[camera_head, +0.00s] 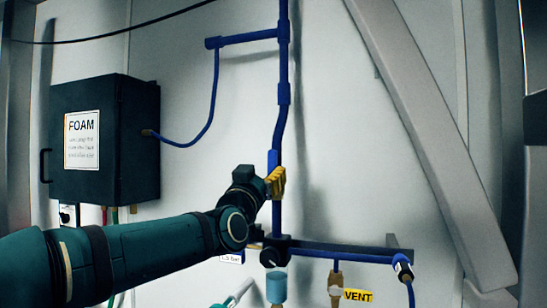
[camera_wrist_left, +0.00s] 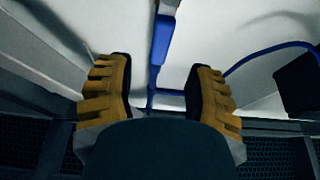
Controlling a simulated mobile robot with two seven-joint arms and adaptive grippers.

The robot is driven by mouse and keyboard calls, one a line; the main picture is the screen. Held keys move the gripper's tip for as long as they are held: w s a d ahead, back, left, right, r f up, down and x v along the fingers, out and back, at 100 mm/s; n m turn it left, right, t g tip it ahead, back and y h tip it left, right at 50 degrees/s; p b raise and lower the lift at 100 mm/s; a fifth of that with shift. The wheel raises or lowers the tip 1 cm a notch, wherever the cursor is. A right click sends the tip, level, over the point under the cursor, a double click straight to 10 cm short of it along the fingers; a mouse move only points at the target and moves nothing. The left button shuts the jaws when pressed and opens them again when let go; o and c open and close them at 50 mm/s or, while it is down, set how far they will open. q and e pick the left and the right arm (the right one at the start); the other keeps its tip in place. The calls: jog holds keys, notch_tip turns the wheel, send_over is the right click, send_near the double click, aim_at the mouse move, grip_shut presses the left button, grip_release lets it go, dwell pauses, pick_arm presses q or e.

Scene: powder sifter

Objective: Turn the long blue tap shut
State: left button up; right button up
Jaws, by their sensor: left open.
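A blue pipe (camera_head: 283,60) runs down the white wall in the head view. A blue upright piece (camera_head: 272,160), perhaps the long blue tap, shows just above my left gripper (camera_head: 275,182); I cannot tell its exact shape or setting. My left gripper has yellow fingers and is in front of the pipe. In the left wrist view the two fingers of my left gripper (camera_wrist_left: 160,92) are spread wide with nothing between them. A thick blue piece (camera_wrist_left: 162,38) stands beyond the gap, roughly centred. Whether a finger touches it I cannot tell. My right gripper is not in view.
A dark box marked FOAM (camera_head: 105,140) hangs at the left, with a blue hose (camera_head: 213,105) to the pipe. A grey diagonal beam (camera_head: 430,130) stands at the right. Below are a black round knob (camera_head: 270,257), a light-blue cylinder (camera_head: 276,288) and a yellow VENT label (camera_head: 358,295).

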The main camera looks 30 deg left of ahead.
aim_at(271, 162)
pick_arm(q)
jog(key=p+x, duration=0.1)
jog(key=x, duration=0.6)
jog(key=shift+p, duration=0.4)
jog(key=shift+c, duration=0.4)
jog(key=shift+s, duration=0.15)
grip_shut()
